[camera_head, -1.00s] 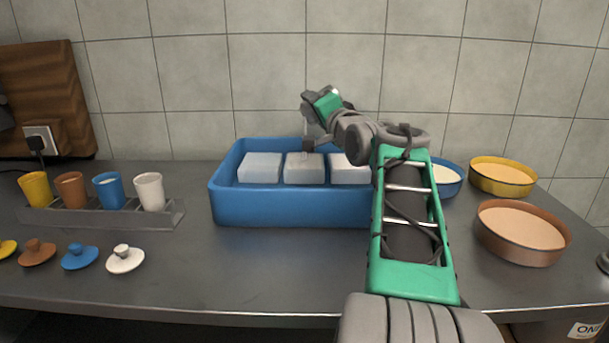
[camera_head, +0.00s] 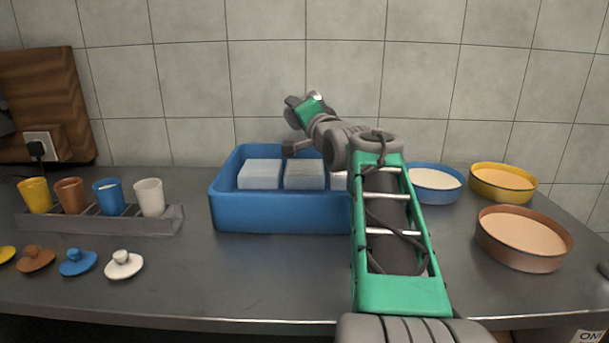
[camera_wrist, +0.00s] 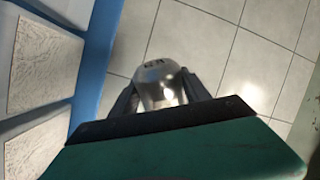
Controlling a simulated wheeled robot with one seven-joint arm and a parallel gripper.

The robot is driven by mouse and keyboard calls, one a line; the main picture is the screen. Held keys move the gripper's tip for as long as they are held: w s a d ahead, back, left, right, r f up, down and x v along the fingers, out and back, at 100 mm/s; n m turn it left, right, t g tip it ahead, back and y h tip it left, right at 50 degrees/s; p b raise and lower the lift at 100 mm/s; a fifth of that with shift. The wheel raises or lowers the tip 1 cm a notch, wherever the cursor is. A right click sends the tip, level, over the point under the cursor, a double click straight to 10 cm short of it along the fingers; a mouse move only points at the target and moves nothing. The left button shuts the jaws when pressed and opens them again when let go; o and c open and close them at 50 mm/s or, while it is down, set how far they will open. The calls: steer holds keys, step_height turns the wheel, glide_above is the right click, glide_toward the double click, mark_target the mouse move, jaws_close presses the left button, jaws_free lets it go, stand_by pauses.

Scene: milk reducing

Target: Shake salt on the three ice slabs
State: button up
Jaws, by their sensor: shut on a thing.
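My gripper (camera_wrist: 165,95) is shut on a salt shaker (camera_wrist: 158,70) with a shiny, domed metal top, seen in the wrist view. Three whitish ice slabs stand in a row in a blue tub (camera_head: 275,217): the left slab (camera_head: 260,174), the middle slab (camera_head: 304,174) and the right slab (camera_head: 339,182), which my arm mostly hides. In the head view my gripper (camera_head: 290,149) is above the back of the tub, behind the left and middle slabs; the shaker is not clear there. Two slabs (camera_wrist: 40,68) also show at the left of the wrist view.
At left, a rack (camera_head: 90,219) holds several coloured cups, with matching lids on the counter (camera_head: 210,275) before it. At right stand a blue bowl (camera_head: 437,193), a yellow bowl (camera_head: 503,193) and a brown bowl (camera_head: 523,257). The tiled wall is close behind the tub.

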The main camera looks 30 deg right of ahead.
steer(key=w+a, duration=0.4)
steer(key=a, duration=0.2)
stand_by(0.9)
steer(key=shift+r, duration=0.2)
steer(key=shift+f+b, duration=0.1)
steer(key=shift+b, duration=0.9)
stand_by(0.5)
steer(key=shift+s+d, duration=0.1)
steer(key=shift+d, duration=0.05)
steer(key=shift+s+d, duration=1)
steer(key=shift+d, duration=0.45)
steer(key=shift+s+d, duration=1)
steer(key=shift+d, duration=0.5)
steer(key=shift+s+d, duration=1)
steer(key=shift+d, duration=0.45)
